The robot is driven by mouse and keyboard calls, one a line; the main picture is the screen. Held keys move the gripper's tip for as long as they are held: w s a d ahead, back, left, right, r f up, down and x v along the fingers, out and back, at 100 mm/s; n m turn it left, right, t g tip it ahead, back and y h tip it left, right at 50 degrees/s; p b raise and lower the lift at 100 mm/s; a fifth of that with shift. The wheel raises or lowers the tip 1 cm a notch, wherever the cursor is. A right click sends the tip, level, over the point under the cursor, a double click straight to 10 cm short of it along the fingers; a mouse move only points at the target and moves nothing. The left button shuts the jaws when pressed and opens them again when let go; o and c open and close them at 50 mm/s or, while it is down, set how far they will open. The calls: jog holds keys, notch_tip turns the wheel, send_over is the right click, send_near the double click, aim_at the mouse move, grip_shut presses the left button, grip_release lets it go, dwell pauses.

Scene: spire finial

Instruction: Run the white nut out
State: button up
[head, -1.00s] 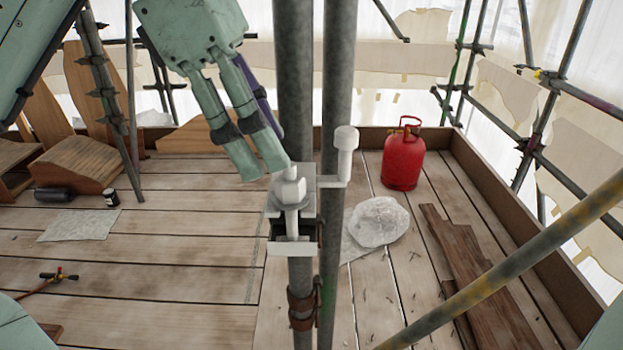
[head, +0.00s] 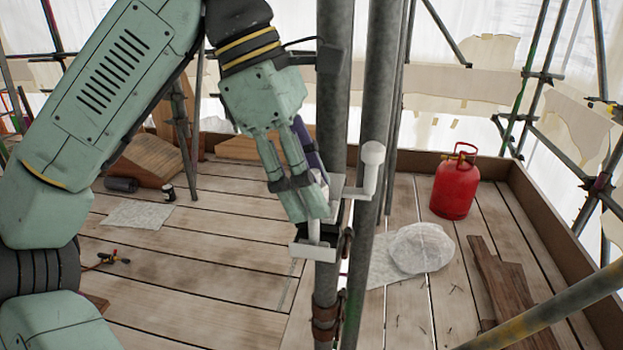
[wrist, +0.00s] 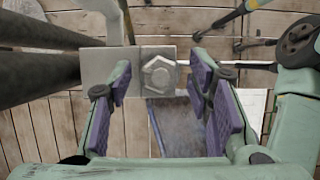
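The white nut (wrist: 159,75) is a hexagonal head seen end-on in the wrist view, on a pale square plate (wrist: 97,68) of the clamp bracket. My gripper (wrist: 160,70) is open. Its purple-padded fingers stand on either side of the nut, with a visible gap at each side. In the head view my gripper (head: 306,210) is at the bracket (head: 312,251) on the upright pole, and its fingers hide most of the nut. I cannot tell its exact depth relative to the nut.
Two grey upright poles (head: 375,100) stand close beside my gripper. A white round-topped post (head: 372,165) rises from the bracket at the right.

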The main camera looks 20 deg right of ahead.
grip_shut()
dwell(0.4)
jog(key=shift+n, duration=0.4)
jog(key=n+t, duration=0.1)
jog(key=n, duration=0.1)
jog(key=n+t+b, duration=0.1)
jog(key=n, duration=0.1)
jog(key=shift+s+a+n+h+b, duration=0.1)
jog(key=shift+s+n+h+b, duration=0.05)
jog(key=shift+n+h+b, duration=0.2)
jog(key=n+t+b, duration=0.1)
jog(key=n+t, duration=0.1)
jog(key=n, duration=0.3)
jog(key=shift+s+n, duration=0.15)
jog(key=shift+n, duration=0.1)
jog(key=n, duration=0.2)
jog(key=n+t+y, duration=0.1)
jog(key=n, duration=0.1)
jog(key=shift+s+r+n+t, duration=0.1)
jog(key=shift+r+n+t, duration=0.05)
jog(key=shift+n+t, duration=0.15)
jog(key=n+y+p, duration=0.1)
jog(key=n+p, duration=0.1)
jog(key=n, duration=0.1)
jog(key=shift+d+t, duration=0.2)
jog(key=shift+t, duration=0.2)
jog(key=shift+n+y+p, duration=0.25)
jog(key=shift+n+p, duration=0.05)
jog(key=shift+n, duration=0.6)
